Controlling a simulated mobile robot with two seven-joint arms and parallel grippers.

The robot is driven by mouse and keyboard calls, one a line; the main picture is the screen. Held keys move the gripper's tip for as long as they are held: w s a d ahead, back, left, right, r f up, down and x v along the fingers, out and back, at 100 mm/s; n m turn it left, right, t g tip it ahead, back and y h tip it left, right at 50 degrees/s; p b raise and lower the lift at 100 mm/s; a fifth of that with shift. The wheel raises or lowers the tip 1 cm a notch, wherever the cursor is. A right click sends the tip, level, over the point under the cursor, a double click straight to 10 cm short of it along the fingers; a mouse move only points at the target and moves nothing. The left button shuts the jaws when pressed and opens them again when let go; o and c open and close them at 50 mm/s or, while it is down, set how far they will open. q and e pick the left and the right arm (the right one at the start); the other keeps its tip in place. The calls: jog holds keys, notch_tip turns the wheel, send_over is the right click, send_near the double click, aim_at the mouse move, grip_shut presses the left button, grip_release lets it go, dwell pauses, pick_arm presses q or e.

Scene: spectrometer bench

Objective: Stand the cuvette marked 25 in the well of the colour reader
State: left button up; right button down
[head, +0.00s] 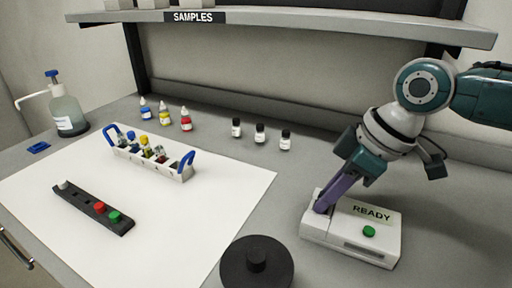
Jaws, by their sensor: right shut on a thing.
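The colour reader (384,246) is a white box at the right with a READY label and a green button. My right gripper (322,207) points down and left, its purple fingers shut at the reader's left end, where the well seems to be. The fingers hide the small thing they hold, which I take to be a cuvette; no mark 25 can be read. I cannot tell how deep it sits in the well. A white rack (183,176) with blue handles stands on the white mat, holding several cuvettes with coloured contents. My left gripper is not in view.
A black strip (83,208) with red, green and whitish caps lies on the white mat (180,235). A black round lid (257,268) is at the front, left of the reader. Dropper bottles (165,118), small vials (260,133) and a wash bottle (66,115) stand behind. A shelf (300,28) overhangs the back.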

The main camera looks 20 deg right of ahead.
jog(key=shift+f, duration=0.15)
dwell(0.5)
jog(key=c, duration=1)
grip_release()
jog(key=shift+o, duration=1)
jog(key=shift+r, duration=0.25)
jog(key=shift+o, duration=0.2)
jog(key=p+v, duration=0.1)
jog(key=v, duration=0.8)
jog(key=shift+d+r, duration=0.2)
jog(key=shift+r, duration=0.1)
jog(key=shift+s, duration=0.1)
jog(key=shift+a, duration=0.1)
